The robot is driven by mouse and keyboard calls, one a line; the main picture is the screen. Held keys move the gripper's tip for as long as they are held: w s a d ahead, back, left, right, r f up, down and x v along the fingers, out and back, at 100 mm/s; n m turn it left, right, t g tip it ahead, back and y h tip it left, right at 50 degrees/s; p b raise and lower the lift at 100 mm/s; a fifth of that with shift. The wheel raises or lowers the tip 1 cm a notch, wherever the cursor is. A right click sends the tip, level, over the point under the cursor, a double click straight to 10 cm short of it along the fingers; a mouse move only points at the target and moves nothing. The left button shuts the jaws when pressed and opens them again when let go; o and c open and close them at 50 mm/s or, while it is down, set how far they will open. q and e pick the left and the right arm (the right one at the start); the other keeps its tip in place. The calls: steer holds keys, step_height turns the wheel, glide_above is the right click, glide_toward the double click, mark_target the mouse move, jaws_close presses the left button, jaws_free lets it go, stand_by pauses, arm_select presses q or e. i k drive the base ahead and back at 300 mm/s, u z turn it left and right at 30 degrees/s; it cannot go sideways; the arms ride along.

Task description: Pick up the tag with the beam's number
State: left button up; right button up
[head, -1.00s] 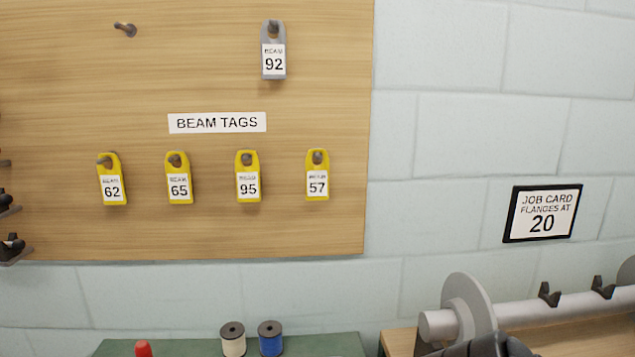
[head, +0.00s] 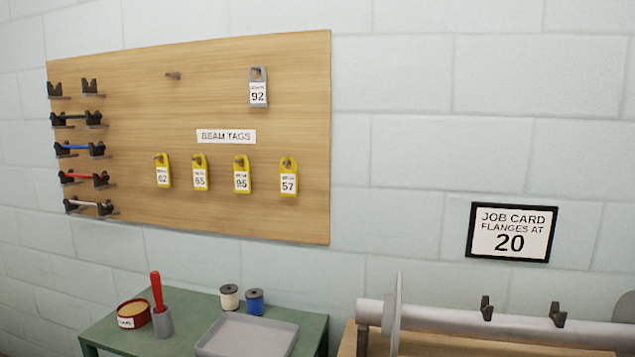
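Four yellow tags hang in a row on pegs on the wooden board: tag 62 (head: 163,171), tag 65 (head: 200,172), tag 95 (head: 242,174) and tag 57 (head: 289,177). Their digits are small and somewhat blurred now. A grey tag 92 (head: 258,88) hangs alone above them. The beam (head: 440,318) is a grey cylinder with a flange disc (head: 395,315) at lower right; no number shows on its visible part. Neither gripper is in view.
A bare peg (head: 173,76) is at the board's upper left, with racks of coloured rods (head: 85,149) along its left side. A job card (head: 511,232) reads "flanges at 20". The green table (head: 110,328) holds a grey tray (head: 247,336), two spools, a red-handled tool and a round tub.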

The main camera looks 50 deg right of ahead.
mark_target(288, 177)
steer(key=z, duration=2)
